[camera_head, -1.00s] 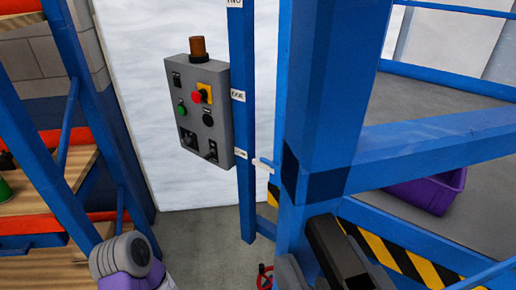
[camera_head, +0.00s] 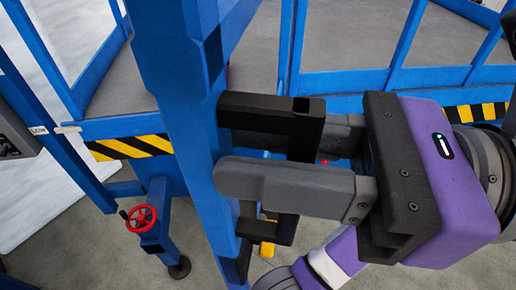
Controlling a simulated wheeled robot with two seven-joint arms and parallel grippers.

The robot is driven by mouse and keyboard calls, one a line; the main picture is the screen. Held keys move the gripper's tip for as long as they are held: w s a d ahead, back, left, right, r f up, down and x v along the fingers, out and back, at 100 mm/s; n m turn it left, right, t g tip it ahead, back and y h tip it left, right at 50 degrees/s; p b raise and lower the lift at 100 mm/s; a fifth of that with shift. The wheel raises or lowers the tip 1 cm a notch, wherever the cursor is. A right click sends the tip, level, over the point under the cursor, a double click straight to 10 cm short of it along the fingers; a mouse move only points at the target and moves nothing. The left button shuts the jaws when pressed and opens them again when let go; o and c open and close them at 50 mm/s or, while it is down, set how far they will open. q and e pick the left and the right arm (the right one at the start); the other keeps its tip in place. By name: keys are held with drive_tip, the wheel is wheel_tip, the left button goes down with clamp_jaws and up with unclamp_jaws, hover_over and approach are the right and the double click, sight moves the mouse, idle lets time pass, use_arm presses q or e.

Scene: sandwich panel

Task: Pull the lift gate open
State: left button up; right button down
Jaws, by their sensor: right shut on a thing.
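A black bracket-shaped handle (camera_head: 306,133) juts to the right from a thick blue upright (camera_head: 187,110) of the lift frame in the head view. My right gripper (camera_head: 236,155) comes in from the right with its grey fingers pointing left. Its fingers lie on either side of the handle's vertical bar and are shut on it. The near finger hides part of the handle. Blue rails (camera_head: 345,83) belonging to the lift run behind. I cannot tell how far the gate stands open. My left gripper is not in view.
A red handwheel (camera_head: 139,219) stands low beside the upright. Black and yellow striped edging (camera_head: 130,147) marks the platform. Part of the grey control box (camera_head: 12,135) shows at the far left. Bare floor (camera_head: 85,245) lies at lower left.

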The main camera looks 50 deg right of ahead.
drive_tip(key=shift+r, duration=0.15)
drive_tip(key=c, duration=1.1)
unclamp_jaws()
drive_tip(key=p+v, duration=0.1)
drive_tip(key=v, duration=0.6)
drive_tip(key=shift+s+a, duration=0.15)
drive_tip(key=shift+s, duration=0.1)
